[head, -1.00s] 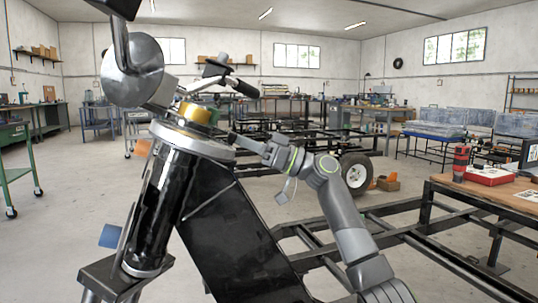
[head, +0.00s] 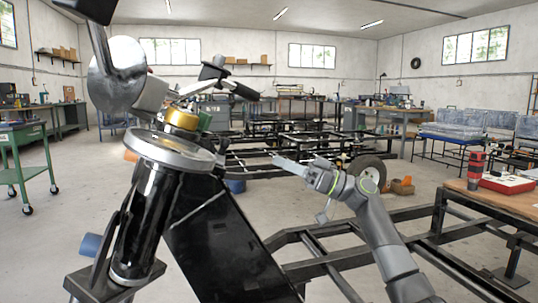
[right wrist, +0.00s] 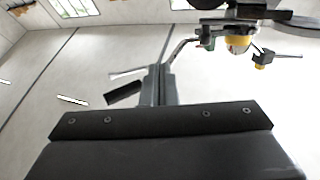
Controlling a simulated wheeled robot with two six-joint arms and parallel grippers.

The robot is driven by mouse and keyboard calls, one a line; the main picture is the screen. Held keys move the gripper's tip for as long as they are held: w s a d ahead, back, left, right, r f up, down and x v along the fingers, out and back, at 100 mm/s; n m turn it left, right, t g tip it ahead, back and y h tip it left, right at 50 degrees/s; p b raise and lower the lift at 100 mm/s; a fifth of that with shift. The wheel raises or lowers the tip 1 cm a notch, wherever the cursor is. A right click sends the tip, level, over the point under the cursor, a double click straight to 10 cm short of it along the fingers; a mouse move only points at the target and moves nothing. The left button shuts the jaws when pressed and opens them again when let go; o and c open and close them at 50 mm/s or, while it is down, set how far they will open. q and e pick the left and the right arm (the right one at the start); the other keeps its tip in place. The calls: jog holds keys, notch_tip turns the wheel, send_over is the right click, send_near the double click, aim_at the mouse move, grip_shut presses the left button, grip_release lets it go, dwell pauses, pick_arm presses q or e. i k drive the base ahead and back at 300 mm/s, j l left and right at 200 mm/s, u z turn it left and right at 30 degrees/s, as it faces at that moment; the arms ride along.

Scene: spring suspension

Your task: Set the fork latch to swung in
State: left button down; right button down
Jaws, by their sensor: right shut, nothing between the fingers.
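A large black cylinder (head: 148,222) stands tilted at the left of the head view, with a round steel plate (head: 170,150) on top. A yellow-gold cap (head: 182,119) sits above the plate; it also shows in the right wrist view (right wrist: 238,44). Above the cap is a grey lever piece with a black grip (head: 244,91). I cannot tell for sure which part is the fork latch. My right gripper (head: 276,159) is shut and empty, right of the plate and apart from it in the picture. My left gripper is not in view.
A shiny rounded metal part (head: 118,78) rises at the upper left. A black slanted panel (head: 225,245) runs down beside the cylinder. A black steel frame (head: 335,262) lies below my right arm. A wooden-topped bench (head: 492,200) stands at the right. Open floor lies at the left.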

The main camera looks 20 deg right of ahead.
aim_at(225, 142)
jog(key=k+j, duration=0.25)
jog(key=k, duration=0.25)
jog(key=k+j, duration=0.2)
jog(key=k, duration=0.25)
